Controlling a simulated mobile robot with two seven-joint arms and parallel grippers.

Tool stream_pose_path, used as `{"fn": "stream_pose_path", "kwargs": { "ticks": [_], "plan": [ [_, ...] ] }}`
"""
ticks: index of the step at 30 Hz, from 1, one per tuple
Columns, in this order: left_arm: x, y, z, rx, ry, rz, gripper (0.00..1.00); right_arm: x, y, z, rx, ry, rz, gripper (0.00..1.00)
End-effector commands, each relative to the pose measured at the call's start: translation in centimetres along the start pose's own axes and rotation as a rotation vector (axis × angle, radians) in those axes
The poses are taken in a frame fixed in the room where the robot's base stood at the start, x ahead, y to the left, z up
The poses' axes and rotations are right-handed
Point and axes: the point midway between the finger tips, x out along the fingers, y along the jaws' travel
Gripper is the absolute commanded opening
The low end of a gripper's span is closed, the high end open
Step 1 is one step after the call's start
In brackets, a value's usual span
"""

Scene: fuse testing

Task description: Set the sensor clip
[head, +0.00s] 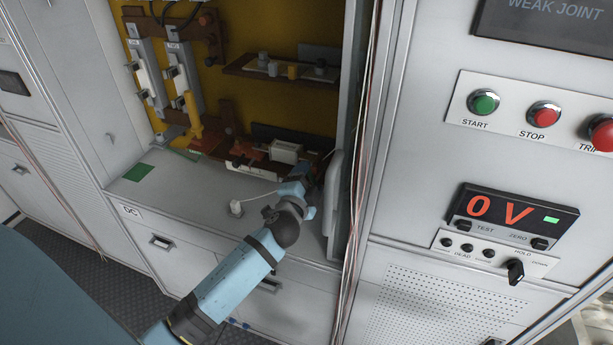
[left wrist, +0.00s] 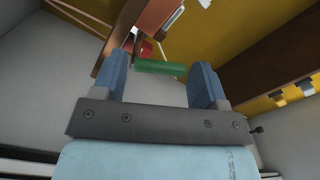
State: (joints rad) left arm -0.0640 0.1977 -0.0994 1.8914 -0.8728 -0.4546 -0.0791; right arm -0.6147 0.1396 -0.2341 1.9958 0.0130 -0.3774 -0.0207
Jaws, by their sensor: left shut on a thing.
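My left gripper (head: 308,182) reaches into the open cabinet bay, close to the copper and white parts at the bottom right of its yellow back panel. In the left wrist view its two blue fingers (left wrist: 160,68) are shut on a green bar-like piece (left wrist: 162,67), which looks like the sensor clip. A copper-coloured bar (left wrist: 150,22) and a small red part (left wrist: 146,48) are just beyond the green piece; I cannot tell whether they touch. In the head view the arm hides the green piece. My right gripper is not in view.
A white post (head: 236,207) with a thin white lead stands on the grey shelf left of the gripper. A green patch (head: 138,172) lies further left. The cabinet's right door frame (head: 336,195) is close beside the gripper. The meter (head: 514,212) reads 0 V.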

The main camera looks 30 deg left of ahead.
Motion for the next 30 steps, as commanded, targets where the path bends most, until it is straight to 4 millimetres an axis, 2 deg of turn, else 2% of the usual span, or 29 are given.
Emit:
{"fn": "stream_pose_path", "kwargs": {
  "ticks": [6,15,30],
  "plan": [
    [0.0,-0.1,-0.6,0.191,0.000,0.002,0.43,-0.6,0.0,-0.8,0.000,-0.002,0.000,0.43],
    [0.0,0.2,-0.9,0.387,-0.001,0.002,0.43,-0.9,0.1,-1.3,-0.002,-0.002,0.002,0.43],
    [0.0,0.3,-1.1,0.488,0.000,0.001,0.43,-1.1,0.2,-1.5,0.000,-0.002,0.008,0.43]
  ]
}}
